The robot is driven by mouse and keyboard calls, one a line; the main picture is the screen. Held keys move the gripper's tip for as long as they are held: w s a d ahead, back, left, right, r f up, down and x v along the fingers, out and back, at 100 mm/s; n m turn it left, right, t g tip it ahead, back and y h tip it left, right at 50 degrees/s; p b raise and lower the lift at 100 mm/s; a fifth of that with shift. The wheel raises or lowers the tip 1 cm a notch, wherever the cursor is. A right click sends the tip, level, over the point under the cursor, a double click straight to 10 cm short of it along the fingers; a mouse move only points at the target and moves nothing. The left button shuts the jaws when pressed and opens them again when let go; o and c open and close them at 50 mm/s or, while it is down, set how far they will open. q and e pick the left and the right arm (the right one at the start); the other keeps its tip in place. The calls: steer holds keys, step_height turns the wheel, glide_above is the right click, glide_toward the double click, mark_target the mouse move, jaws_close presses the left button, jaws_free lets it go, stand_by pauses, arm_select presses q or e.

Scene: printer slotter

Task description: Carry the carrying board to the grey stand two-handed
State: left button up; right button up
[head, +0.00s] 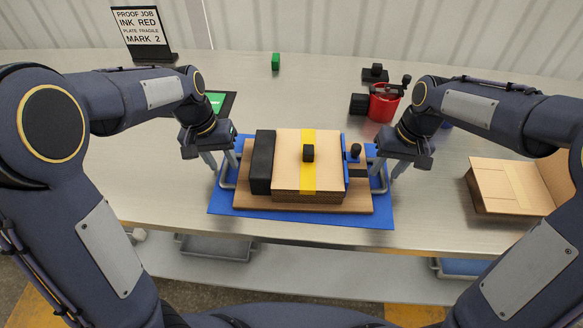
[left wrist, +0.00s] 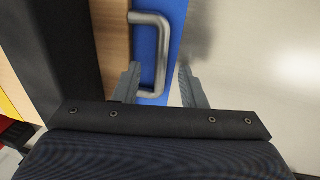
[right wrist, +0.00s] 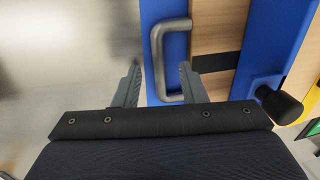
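The carrying board (head: 355,203) is a flat wooden board with a grey handle at each end, lying on a blue mat (head: 230,209). It bears a cardboard box (head: 287,179) with a yellow stripe, a black block (head: 262,162) and a blue piece with a black knob (head: 355,151). My left gripper (head: 218,164) is open at the left handle (left wrist: 160,50), its fingers on either side of the bar. My right gripper (head: 386,170) is open at the right handle (right wrist: 156,50), its fingers also straddling the bar. I cannot make out the grey stand for certain.
A red cup (head: 383,106) and black parts stand behind the board on the right. An open cardboard box (head: 497,190) lies at the right. A sign (head: 142,28) and a small green block (head: 276,62) are at the back. The metal table is clear at front left.

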arm_select(q)
steer(key=shift+f, duration=0.3)
arm_select(e)
steer(key=shift+f, duration=0.2)
arm_select(q)
jaws_close()
arm_select(e)
jaws_close()
arm_select(q)
steer(key=shift+r, duration=0.1)
